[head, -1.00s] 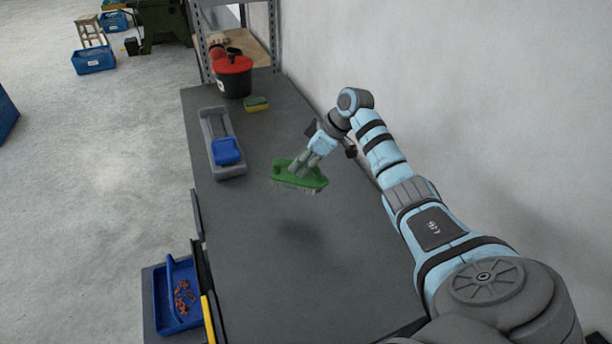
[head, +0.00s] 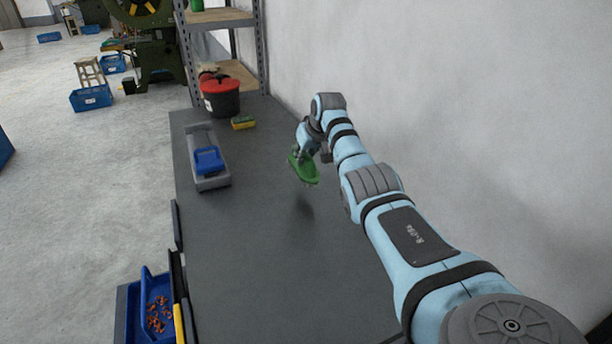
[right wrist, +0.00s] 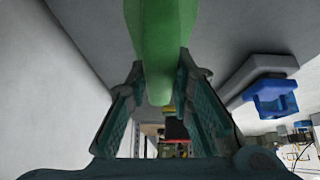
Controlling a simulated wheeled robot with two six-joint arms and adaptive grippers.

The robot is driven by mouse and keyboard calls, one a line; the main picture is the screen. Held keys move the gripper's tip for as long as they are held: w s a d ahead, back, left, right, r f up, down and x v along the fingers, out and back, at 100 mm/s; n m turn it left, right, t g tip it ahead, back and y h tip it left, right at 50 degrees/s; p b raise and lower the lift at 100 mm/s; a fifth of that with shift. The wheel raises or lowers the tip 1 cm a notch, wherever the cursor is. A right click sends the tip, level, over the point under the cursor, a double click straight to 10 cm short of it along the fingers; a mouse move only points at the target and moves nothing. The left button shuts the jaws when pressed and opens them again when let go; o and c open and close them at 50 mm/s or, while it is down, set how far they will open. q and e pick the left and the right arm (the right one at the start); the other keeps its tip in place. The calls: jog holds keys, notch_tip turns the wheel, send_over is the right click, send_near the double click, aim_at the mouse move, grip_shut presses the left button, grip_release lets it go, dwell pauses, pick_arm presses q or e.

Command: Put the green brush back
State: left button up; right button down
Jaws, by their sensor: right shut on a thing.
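The green brush (head: 303,169) is held above the grey table, with its shadow on the table below it. My right gripper (head: 306,155) is shut on the brush. In the right wrist view the green brush (right wrist: 160,45) runs between the two fingers of the gripper (right wrist: 158,95). A grey tray (head: 222,184) stands on the table to the left of the brush, with a blue brush-like thing (head: 208,160) in it. My left gripper is not in view.
A black bucket with a red lid (head: 221,98) and a yellow-green sponge (head: 243,122) stand at the table's far end, before a metal shelf (head: 222,17). A blue dustpan (head: 150,312) with copper-coloured bits lies at the lower left. The table's (head: 250,260) near part is clear.

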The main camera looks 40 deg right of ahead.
aim_at(305, 168)
jog(key=f, duration=0.2)
jog(key=f+b, duration=0.1)
jog(key=f, duration=0.2)
jog(key=shift+w+a+f, duration=0.15)
jog(key=shift+w+f, duration=0.05)
jog(key=shift+f, duration=0.05)
jog(key=shift+s, duration=0.1)
jog(key=c, duration=1.4)
grip_release()
jog(key=shift+r, duration=0.25)
jog(key=p+v, duration=0.2)
jog(key=v, duration=0.1)
jog(key=shift+s+r+p, duration=0.1)
jog(key=shift+r+p, duration=0.2)
jog(key=shift+r, duration=0.1)
jog(key=p+v, duration=0.1)
jog(key=v, duration=0.7)
jog(key=shift+s, duration=0.1)
jog(key=shift+f, duration=0.1)
